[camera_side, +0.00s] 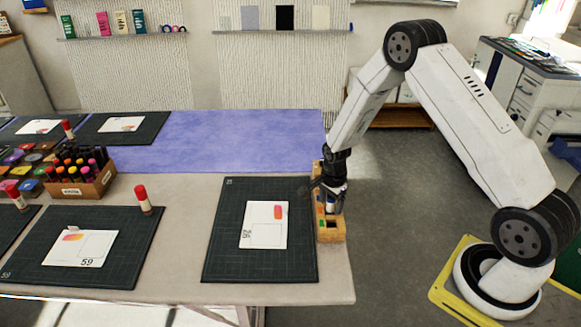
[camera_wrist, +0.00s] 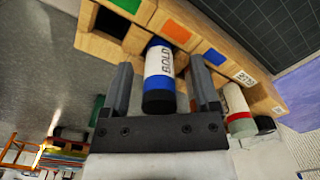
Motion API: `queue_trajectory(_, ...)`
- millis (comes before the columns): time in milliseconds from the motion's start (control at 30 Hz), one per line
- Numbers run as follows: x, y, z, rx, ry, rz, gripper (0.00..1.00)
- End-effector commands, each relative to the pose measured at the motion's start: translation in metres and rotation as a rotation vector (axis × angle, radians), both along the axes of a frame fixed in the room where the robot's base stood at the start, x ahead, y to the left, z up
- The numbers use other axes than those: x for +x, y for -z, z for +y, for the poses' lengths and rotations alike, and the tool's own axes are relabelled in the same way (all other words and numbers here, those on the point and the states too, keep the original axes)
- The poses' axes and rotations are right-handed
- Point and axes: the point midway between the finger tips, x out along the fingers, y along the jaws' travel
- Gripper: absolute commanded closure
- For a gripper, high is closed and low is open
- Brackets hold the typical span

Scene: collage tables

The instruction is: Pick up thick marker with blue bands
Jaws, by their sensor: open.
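The thick marker with blue bands (camera_wrist: 159,75) is white with the word BOLD, blue bands and a dark end. It stands in a slot of the wooden rack (camera_wrist: 262,90). My gripper (camera_wrist: 160,62) is open, with one finger on each side of this marker and gaps visible between them. In the side view my gripper (camera_side: 331,188) is low over the rack (camera_side: 328,238) at the table's right edge. There the marker is mostly hidden by the gripper.
A second white marker with a red band (camera_wrist: 237,108) stands in the rack, just beyond my right finger. The rack has several coloured labels. A dark cutting mat (camera_side: 222,262) with a card (camera_side: 258,238) lies left of the rack in the side view.

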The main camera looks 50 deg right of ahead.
Motion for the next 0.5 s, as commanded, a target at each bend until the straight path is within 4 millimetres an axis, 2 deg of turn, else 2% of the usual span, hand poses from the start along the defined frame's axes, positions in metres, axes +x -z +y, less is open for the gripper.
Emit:
queue_trajectory(467, -0.0001, 0.0004, 0.0001, 0.000, 0.000, 0.000, 0.22)
queue_trajectory(500, -0.0001, 0.0004, 0.0001, 0.000, 0.000, 0.000, 0.28)
